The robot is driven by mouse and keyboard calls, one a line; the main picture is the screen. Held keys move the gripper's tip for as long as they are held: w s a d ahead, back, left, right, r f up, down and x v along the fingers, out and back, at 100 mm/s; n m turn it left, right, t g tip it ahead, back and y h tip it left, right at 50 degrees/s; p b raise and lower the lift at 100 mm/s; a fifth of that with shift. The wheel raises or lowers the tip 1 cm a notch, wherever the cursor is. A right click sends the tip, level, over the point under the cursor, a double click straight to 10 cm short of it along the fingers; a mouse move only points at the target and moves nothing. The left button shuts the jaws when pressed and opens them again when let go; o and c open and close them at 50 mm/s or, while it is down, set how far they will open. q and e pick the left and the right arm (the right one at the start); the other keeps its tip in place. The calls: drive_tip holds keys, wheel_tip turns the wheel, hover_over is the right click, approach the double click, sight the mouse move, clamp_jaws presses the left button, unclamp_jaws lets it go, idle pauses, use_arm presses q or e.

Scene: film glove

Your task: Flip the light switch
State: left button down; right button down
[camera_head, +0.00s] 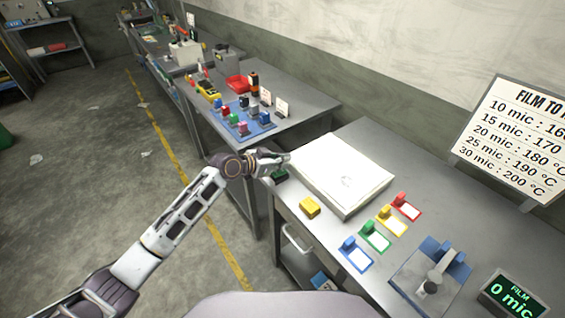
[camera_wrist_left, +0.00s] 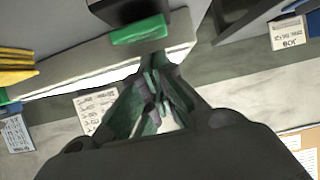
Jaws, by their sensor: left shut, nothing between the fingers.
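A small dark box with a green top (camera_head: 279,175), which looks like the switch, sits at the left corner of the white flat panel (camera_head: 352,178) on the near table. In the left wrist view its green part (camera_wrist_left: 140,30) shows on a dark base, just past my fingertips. My left gripper (camera_head: 284,159) is shut and empty beside the panel's left edge, close to the switch. In the left wrist view the fingertips (camera_wrist_left: 160,72) point towards the green part; I cannot tell whether they touch it. My right gripper is not in view.
A yellow block (camera_head: 310,208) lies in front of the panel. Coloured clips with cards, such as the red one (camera_head: 404,207), stand to its right. A film gauge (camera_head: 432,278) and a display (camera_head: 512,296) are at the right. A second table (camera_head: 315,110) holds a blue mat (camera_head: 240,122).

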use_arm(q)
drive_tip(key=shift+w+d+r+p, duration=0.1)
drive_tip(key=shift+d+r+p, duration=0.1)
drive_tip(key=shift+r+p, duration=1)
drive_tip(key=b+v, duration=0.2)
drive_tip(key=v, duration=0.8)
